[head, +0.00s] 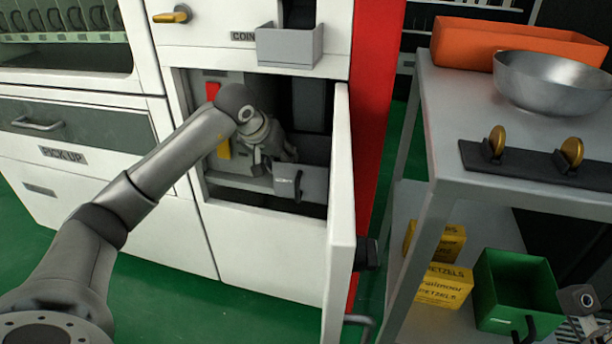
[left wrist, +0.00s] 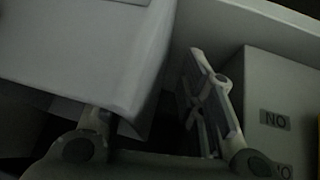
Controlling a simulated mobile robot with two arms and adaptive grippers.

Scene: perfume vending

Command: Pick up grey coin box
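The grey coin box (head: 302,185) appears to be the pale grey box low inside the open compartment of the white machine, partly hidden by my left gripper. My left gripper (head: 279,168) reaches into this compartment from the left. In the left wrist view, its fingers (left wrist: 155,112) are spread apart. A pale grey box (left wrist: 85,55) fills the upper left there, with its lower corner near the left finger; contact cannot be told. The right finger stands apart from that box, beside a grey block marked "NO" (left wrist: 275,118). Part of my right gripper (head: 548,331) shows at the bottom right, cut off by the frame.
The open white door (head: 338,220) bounds the compartment on the right. A grey tray (head: 289,46) juts out above it. A metal shelf unit holds a steel bowl (head: 553,82), an orange box (head: 515,42), yellow pretzel boxes (head: 443,284) and a green bin (head: 515,285).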

